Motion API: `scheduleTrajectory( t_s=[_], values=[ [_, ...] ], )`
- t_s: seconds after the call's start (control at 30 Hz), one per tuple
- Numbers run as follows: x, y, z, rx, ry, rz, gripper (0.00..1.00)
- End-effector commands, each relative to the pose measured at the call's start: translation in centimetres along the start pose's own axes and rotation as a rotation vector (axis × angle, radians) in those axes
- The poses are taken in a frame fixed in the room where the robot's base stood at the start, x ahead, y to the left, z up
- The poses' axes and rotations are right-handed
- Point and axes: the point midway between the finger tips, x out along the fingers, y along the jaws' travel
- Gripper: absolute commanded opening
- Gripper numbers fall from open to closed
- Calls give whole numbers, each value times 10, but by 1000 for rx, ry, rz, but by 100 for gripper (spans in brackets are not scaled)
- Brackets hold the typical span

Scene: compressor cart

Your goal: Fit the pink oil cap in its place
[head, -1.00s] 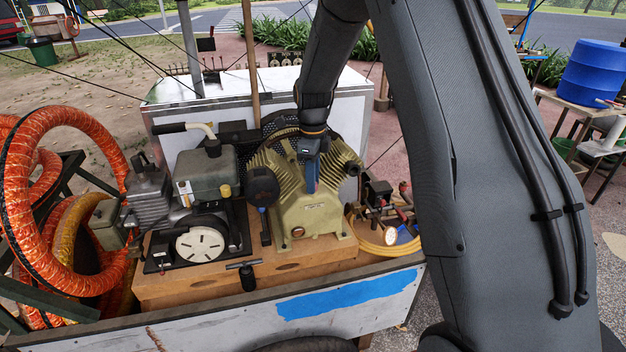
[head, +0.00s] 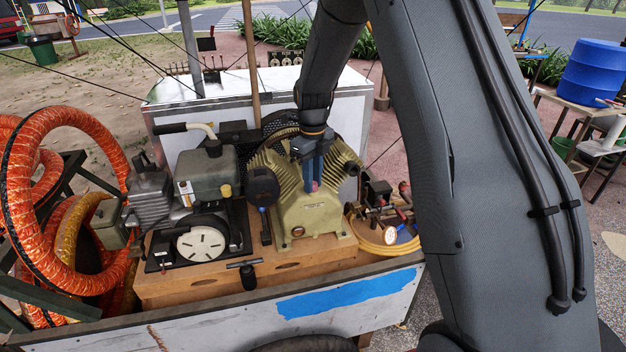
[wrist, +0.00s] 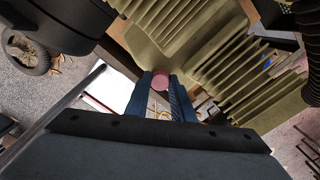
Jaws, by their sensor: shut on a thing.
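The pink oil cap (wrist: 160,81) is between the blue fingertips of my gripper (wrist: 161,88) in the wrist view. My gripper is shut on it. In the head view my gripper (head: 314,181) points down over the olive compressor (head: 308,214), between its finned cylinders, with a bit of the pink cap (head: 315,187) showing at the tips. The compressor's olive body (wrist: 165,40) also fills the upper wrist view. I cannot tell whether the cap touches it. The cap's seat cannot be made out.
A black round filter (head: 262,187) sits left of the compressor, with a grey engine (head: 206,172) beyond it. A yellow hose coil (head: 385,246) and small fittings lie to the right. A silver box (head: 160,122) stands behind. The cart's side board (head: 230,325) is in front.

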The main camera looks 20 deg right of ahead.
Motion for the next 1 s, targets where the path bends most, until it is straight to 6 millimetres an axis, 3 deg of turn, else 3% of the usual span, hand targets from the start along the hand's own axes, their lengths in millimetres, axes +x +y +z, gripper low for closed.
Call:
scheduleTrajectory(
  t_s=[0.4, 0.7, 0.9, 0.93, 1.0],
  values=[
    [-1, -1, 1, 86, -3, -2, 1],
    [-1, -1, 1, 307, -3, -1, 1],
    [-1, -1, 1, 315, -3, -1, 1],
    [-1, -1, 1, 315, -3, -1, 25],
    [-1, 0, 1, 314, -3, -1, 37]
  ],
)
